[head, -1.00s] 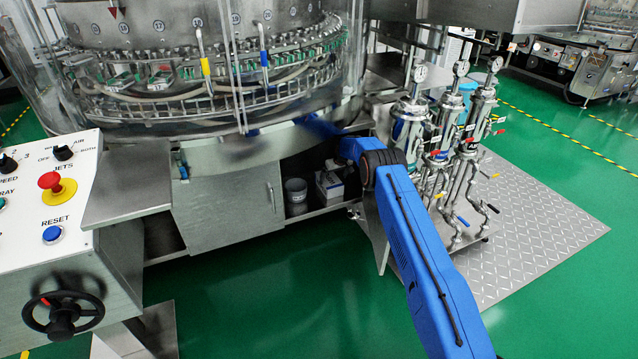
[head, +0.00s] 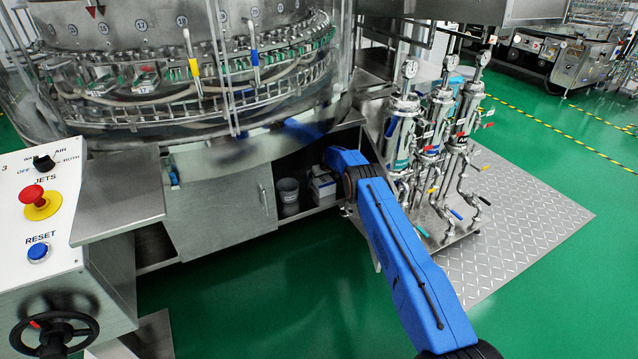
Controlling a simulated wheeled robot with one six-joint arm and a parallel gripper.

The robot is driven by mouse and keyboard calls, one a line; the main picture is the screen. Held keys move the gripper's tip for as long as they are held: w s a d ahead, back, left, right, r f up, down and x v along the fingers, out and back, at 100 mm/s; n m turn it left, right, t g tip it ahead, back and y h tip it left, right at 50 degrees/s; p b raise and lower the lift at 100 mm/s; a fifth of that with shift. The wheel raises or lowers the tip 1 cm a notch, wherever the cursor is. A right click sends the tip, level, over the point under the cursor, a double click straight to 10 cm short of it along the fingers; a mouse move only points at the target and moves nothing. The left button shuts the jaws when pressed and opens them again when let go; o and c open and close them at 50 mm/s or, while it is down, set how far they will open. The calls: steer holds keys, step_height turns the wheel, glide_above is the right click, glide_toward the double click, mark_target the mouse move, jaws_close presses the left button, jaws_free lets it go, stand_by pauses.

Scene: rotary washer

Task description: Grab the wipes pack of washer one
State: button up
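A small white and blue pack (head: 322,186) stands on the low shelf of the open cabinet bay under the washer. It may be the wipes pack, but its label is too small to read. My blue arm reaches from the bottom right up to its dark elbow joint, just right of the bay. The link beyond the elbow points up and left. Blurred blue shapes show under the washer's rim, but no gripper fingers can be made out. The washer (head: 190,120) is a large round machine with a clear guard and numbered stations.
A grey bucket (head: 288,197) stands left of the pack. A closed cabinet door (head: 222,205) is further left. The control panel (head: 40,215) and handwheel (head: 52,332) are at the left. Filter columns (head: 435,145) stand on a metal plate (head: 515,225) at the right. Green floor (head: 270,290) in front is clear.

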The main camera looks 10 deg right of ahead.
steer(key=c, duration=1.4)
steer(key=shift+o, duration=0.2)
steer(key=shift+r, duration=0.1)
